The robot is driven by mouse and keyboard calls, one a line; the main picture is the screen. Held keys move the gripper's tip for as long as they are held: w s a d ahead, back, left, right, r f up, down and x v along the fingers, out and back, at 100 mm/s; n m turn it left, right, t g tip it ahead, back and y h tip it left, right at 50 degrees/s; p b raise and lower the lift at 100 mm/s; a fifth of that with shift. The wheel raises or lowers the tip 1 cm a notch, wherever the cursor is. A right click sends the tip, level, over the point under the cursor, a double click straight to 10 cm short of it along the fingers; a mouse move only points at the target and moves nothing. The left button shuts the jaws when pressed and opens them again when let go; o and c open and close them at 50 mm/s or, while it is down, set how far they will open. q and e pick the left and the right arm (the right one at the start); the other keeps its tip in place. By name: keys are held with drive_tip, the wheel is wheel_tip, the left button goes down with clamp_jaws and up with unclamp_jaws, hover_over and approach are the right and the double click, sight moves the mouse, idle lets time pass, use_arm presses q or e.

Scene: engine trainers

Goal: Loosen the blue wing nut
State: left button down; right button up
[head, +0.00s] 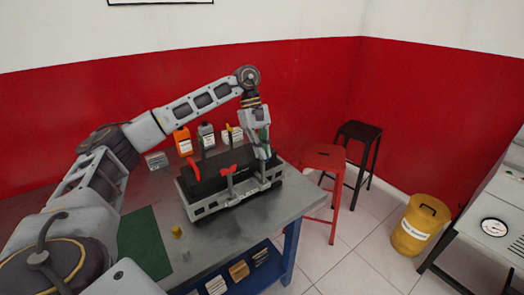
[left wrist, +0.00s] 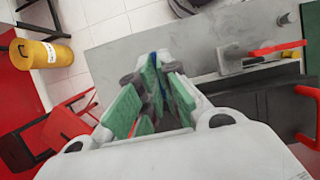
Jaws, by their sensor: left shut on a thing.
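The engine trainer (head: 205,208), a black block on a grey metal frame, stands on the table. My left gripper (head: 266,152) reaches down over its right end. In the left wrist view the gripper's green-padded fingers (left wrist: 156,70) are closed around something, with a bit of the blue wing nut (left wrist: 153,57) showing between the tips. Most of the nut is hidden by the fingers, and I cannot make it out in the head view. Red handles (head: 229,170) stand on the near side of the trainer; one red handle (left wrist: 277,48) also shows in the left wrist view. My right gripper is not in view.
Orange (head: 182,141) and grey (head: 206,135) bottles stand behind the trainer. A green mat (head: 143,245) and a small yellow piece (head: 177,231) lie on the near table. A red stool (head: 323,158), black stool (head: 359,131) and yellow can (head: 419,225) stand right of the table.

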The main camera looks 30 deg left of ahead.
use_arm(q)
drive_tip(key=shift+s+f+n+t+h+b, duration=0.15)
drive_tip(key=shift+n+t+h+b, duration=0.2)
drive_tip(key=shift+n, duration=0.95)
drive_tip(key=n+t+b, duration=0.1)
drive_tip(key=n+t, duration=0.1)
drive_tip(key=n, duration=0.2)
drive_tip(key=n+t+y, duration=0.1)
drive_tip(key=n, duration=0.2)
drive_tip(key=shift+s+n+b, duration=0.1)
drive_tip(key=shift+n+b, duration=0.2)
drive_tip(key=shift+b, duration=0.05)
drive_tip(key=shift+n+t, duration=0.25)
drive_tip(key=shift+n, duration=0.45)
drive_tip(key=n+y, duration=0.1)
drive_tip(key=n, duration=0.1)
drive_tip(key=shift+d+n+t, duration=0.1)
drive_tip(key=shift+n+t, duration=0.2)
drive_tip(key=shift+t, duration=0.1)
drive_tip(key=shift+s+n+t+y, duration=0.1)
drive_tip(key=shift+n+t+y, duration=0.25)
drive_tip(key=shift+n, duration=1.55)
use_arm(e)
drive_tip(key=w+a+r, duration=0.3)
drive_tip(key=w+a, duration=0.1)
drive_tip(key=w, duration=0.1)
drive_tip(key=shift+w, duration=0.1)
